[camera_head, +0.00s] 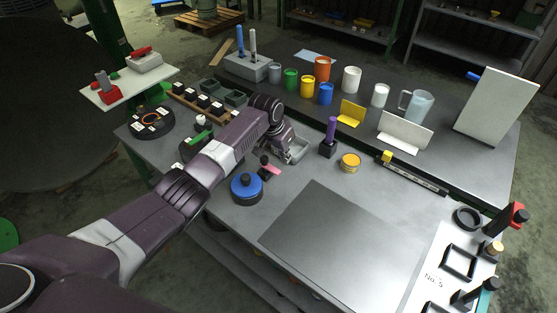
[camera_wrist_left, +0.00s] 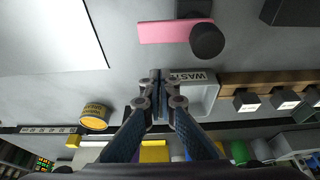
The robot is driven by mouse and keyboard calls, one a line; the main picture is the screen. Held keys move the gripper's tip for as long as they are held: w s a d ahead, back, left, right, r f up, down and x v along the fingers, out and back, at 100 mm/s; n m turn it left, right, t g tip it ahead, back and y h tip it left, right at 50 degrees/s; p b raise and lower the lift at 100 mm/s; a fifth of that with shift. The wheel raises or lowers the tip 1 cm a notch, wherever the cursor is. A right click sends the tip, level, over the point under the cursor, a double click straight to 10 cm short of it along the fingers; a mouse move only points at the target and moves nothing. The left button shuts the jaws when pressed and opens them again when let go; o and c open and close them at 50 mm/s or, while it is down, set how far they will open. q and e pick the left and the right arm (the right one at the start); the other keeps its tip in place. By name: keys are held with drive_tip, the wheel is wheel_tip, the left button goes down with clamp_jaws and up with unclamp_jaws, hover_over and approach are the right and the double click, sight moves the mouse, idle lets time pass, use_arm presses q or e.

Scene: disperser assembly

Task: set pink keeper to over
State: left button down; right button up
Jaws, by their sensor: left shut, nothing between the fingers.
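The pink keeper (camera_head: 269,170) is a small pink bar with a black knob, on the grey table beside the blue round disc (camera_head: 246,187). In the left wrist view, the pink keeper (camera_wrist_left: 163,32) lies flat at the top, with the round black knob (camera_wrist_left: 207,41) at its right end. My left gripper (camera_head: 284,158) is above the table just behind the keeper, apart from it. In the left wrist view its fingertips (camera_wrist_left: 161,77) are together and empty, beside the tray marked WASTE (camera_wrist_left: 208,98). My right gripper is not in view.
A yellow tin (camera_head: 349,160) and a purple-handled tool in a black block (camera_head: 328,139) stand right of the gripper. A large grey plate (camera_head: 340,245) lies in front. Coloured cups (camera_head: 308,86) stand on the back table.

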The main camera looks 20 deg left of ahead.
sight(270, 168)
use_arm(q)
drive_tip(key=s, duration=0.1)
drive_tip(key=s+p, duration=0.1)
drive_tip(key=a, duration=0.1)
drive_tip(key=shift+s+r+p, duration=0.3)
drive_tip(key=shift+s+p, duration=0.1)
drive_tip(key=shift+s+a, duration=0.15)
drive_tip(key=shift+s, duration=0.15)
drive_tip(key=shift+f, duration=0.1)
